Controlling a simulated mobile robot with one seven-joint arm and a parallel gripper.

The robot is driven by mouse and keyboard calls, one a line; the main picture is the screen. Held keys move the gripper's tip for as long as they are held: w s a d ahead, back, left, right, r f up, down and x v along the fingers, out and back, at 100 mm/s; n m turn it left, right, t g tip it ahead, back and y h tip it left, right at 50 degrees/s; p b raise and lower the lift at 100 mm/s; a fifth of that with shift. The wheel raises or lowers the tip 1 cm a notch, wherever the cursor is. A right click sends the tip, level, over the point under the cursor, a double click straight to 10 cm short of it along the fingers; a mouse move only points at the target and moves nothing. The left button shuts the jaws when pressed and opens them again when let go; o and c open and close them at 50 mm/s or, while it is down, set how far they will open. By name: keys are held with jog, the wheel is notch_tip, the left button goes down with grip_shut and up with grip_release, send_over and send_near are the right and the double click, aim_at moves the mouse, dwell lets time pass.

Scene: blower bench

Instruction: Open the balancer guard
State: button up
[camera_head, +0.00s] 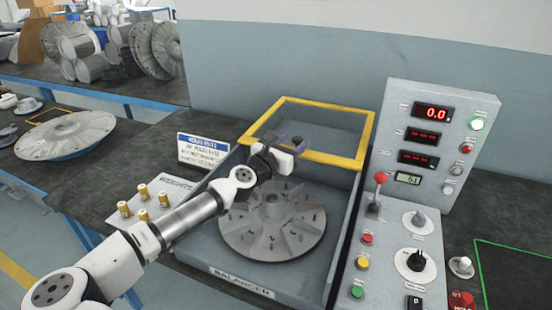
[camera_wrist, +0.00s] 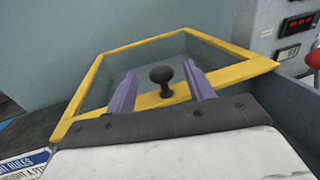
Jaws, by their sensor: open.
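The balancer guard (camera_head: 368,138) is a yellow frame around a clear pane. It lies over the rear part of the grey balancer housing (camera_head: 339,250), and the front part is uncovered. A black knob (camera_wrist: 161,76) stands on the guard's near bar, seen in the wrist view. My gripper (camera_head: 284,141) is at that near bar. In the wrist view my gripper (camera_wrist: 160,84) is open, with one purple finger on each side of the knob. In the head view my gripper partly hides the knob.
A finned rotor (camera_head: 272,232) sits in the housing below my arm. A control panel (camera_head: 430,135) with a red-tipped lever (camera_head: 380,179) stands on the right. A sign (camera_head: 203,150) and brass weights (camera_head: 143,191) are on the left. A grey wall stands behind.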

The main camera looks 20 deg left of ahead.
jog(key=b+v, duration=0.2)
jog(key=v, duration=0.7)
jog(key=shift+w, duration=0.1)
